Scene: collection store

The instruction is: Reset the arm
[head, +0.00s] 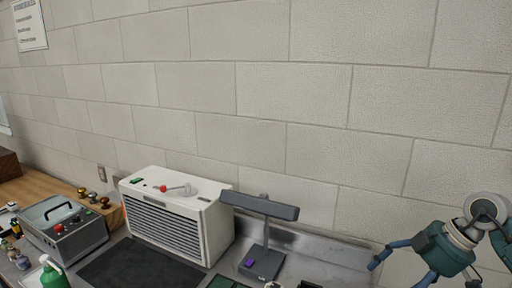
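My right gripper (398,276) is at the lower right, in front of the block wall. Its teal body and blue fingers point down and to the left. The fingers are spread apart, and no object shows between them. One finger runs to the bottom edge, where the picture cuts it off. Part of my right arm shows at the right edge. My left gripper and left arm are not in view.
A white vented box (212,222), a grey lamp-like stand (262,262), a grey case (75,239) and a green bottle (54,277) stand along the counter. A dark mat (140,268) lies in front. The block wall (270,90) rises behind.

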